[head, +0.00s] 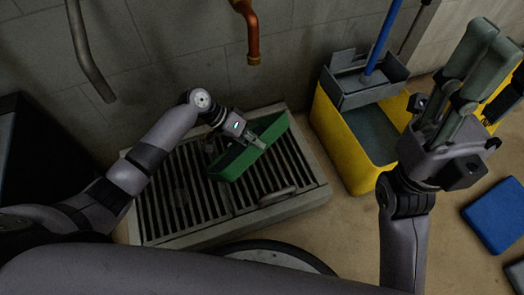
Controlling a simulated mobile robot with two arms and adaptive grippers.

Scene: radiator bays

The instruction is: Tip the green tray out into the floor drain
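The green tray (236,163) is in the middle of the head view, above the slatted floor drain (185,205). It is tilted, with a long side wall facing me. I see no contents in it, and part of its inside is hidden by my gripper. My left gripper (256,142) reaches in from the left and is shut on the tray's wall. My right gripper (484,62) is raised at the right, far from the tray, with nothing visible in it.
A yellow mop bucket (345,142) with a grey wringer and blue handle stands right of the drain. A metal handle (278,196) lies on the drain's right part. A blue flat object (496,214) lies at right. A copper pipe (251,32) hangs from above by the wall.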

